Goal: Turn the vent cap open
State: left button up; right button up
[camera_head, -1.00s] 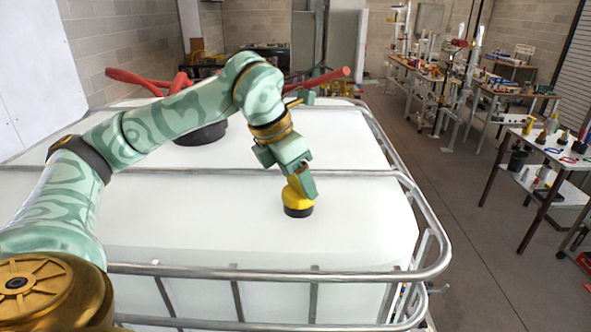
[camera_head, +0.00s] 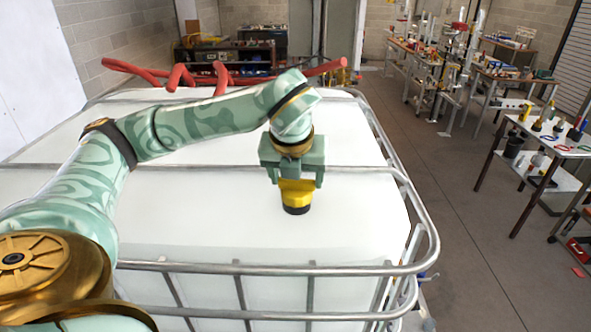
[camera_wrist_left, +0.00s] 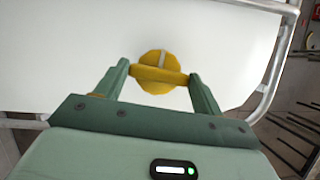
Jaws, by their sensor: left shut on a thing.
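The vent cap (camera_head: 297,189) is yellow with a black base and sits on top of the white tank (camera_head: 180,225). In the left wrist view the cap (camera_wrist_left: 158,57) is a round yellow disc with a raised bar across it and a pale stripe. My left gripper (camera_head: 292,180) is above the cap, pointing down, with a finger on each side of it. In the left wrist view the left gripper (camera_wrist_left: 160,76) is shut on the ends of the cap's bar. My right gripper is not in view.
A metal tube frame (camera_head: 250,270) runs round the tank's top, with a crossbar (camera_head: 225,168) just behind the cap. Red hoses (camera_head: 215,76) lie at the tank's back edge. Cluttered workbenches (camera_head: 550,140) stand to the right, beyond open floor (camera_head: 460,200).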

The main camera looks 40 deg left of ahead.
pick_arm(q)
jog(key=shift+n, duration=0.7)
jog(key=shift+g+y+p, duration=0.3)
jog(key=shift+p, duration=0.05)
jog(key=o, duration=1)
jog(key=v, duration=1.6)
jog(key=shift+r, duration=0.1)
